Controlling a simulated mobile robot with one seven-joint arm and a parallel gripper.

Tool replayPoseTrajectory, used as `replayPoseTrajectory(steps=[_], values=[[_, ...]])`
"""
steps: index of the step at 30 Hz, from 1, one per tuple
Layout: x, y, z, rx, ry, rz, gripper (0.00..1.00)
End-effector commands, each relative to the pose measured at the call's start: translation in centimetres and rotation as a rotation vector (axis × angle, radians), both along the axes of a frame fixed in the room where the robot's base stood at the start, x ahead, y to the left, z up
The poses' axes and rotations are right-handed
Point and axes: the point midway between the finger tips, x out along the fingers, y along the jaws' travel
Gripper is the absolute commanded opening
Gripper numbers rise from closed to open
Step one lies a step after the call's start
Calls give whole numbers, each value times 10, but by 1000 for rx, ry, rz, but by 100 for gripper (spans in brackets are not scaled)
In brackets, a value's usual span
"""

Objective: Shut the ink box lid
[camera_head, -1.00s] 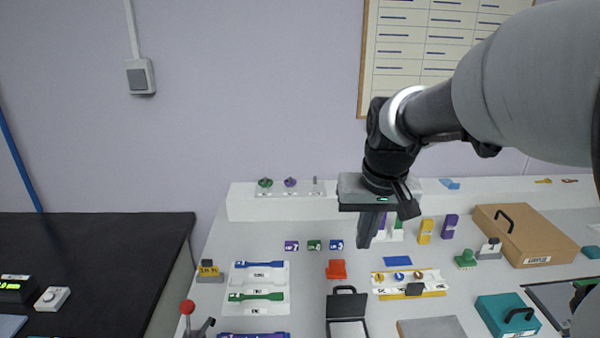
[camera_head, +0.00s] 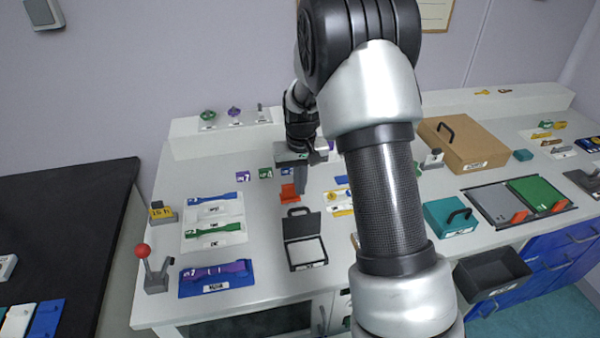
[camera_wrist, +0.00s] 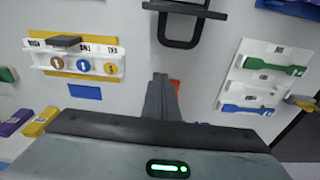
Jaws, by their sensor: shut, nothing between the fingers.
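The ink box (camera_head: 290,262) is a small black box with a white pad inside, standing on the bench in front of my gripper in the head view. Its black lid (camera_head: 302,227) stands open at the back edge, with a handle loop on top. The lid's handle also shows at the top of the wrist view (camera_wrist: 180,43); the rest of the box is out of that frame. My gripper (camera_head: 299,189) points down, behind the lid and apart from it. Its fingers, seen in the wrist view (camera_wrist: 161,90), are shut and empty.
An orange-red piece (camera_head: 288,196) is close beside my fingers. Left are a white tray (camera_head: 213,243) with coloured strips, a blue tray (camera_head: 190,290) and a red-knobbed lever (camera_head: 143,251). A teal box (camera_head: 450,218) is right. My arm hides part of the bench.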

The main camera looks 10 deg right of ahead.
Motion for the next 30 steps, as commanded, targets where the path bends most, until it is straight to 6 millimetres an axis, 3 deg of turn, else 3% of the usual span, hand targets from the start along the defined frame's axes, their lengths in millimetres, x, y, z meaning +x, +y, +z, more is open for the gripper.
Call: replayPoseTrajectory(steps=[3,5,12,30], values=[[1,0,-26,0,4,0,0],[-10,0,-16,1,-1,0,0],[-34,1,-11,1,-1,0,0],[-32,1,-11,1,-15,-1,0]])
